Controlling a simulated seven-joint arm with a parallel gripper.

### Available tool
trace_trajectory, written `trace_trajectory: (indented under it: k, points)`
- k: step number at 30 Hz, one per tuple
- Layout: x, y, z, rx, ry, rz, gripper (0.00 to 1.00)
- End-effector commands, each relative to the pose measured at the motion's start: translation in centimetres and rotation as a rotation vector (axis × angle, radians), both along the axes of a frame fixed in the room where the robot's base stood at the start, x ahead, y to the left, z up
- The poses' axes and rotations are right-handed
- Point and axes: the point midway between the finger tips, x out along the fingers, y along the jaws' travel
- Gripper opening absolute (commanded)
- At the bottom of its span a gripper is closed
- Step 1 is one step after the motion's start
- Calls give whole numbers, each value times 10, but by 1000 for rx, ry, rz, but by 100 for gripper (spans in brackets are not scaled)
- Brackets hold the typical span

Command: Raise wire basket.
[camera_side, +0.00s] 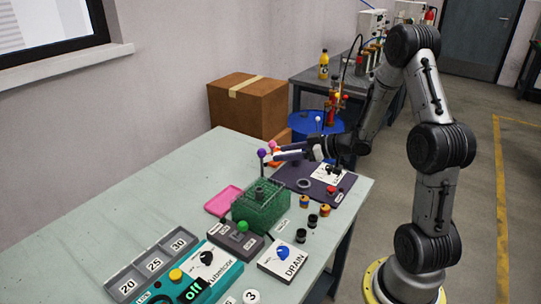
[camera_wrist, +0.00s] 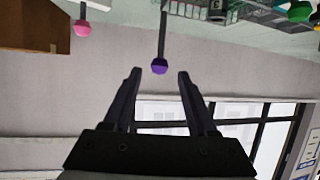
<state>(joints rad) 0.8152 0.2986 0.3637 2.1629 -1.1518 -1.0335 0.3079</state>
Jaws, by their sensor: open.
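The green wire basket (camera_side: 258,208) stands on the pale workbench, with a dark round piece inside its top. A thin rod with a purple knob (camera_side: 262,152) rises at the basket; how it joins the basket is hard to see. My gripper (camera_side: 268,157) reaches in from the right at knob height, level and open. In the wrist view the purple knob (camera_wrist: 159,66) shows between the fingertips, at or just past their ends, with a gap to each finger. My gripper (camera_wrist: 158,76) holds nothing there. A pink knob (camera_side: 272,144) shows close behind the purple one.
A pink tray (camera_side: 223,201) lies left of the basket. A control box with a green knob (camera_side: 243,227), a drain panel (camera_side: 284,258) and a teal unit (camera_side: 190,285) stand in front. Small jars (camera_side: 325,210) stand to the right. The bench's left part is clear.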

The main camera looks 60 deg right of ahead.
Motion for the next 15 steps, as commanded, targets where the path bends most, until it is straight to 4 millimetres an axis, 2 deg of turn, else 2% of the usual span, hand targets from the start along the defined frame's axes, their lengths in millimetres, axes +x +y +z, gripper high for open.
trace_trajectory:
  k: [6, 15]
  points:
    - [-18, -4, 8, 0, -2, -1, 58]
    - [-20, -4, 9, 1, -1, 1, 58]
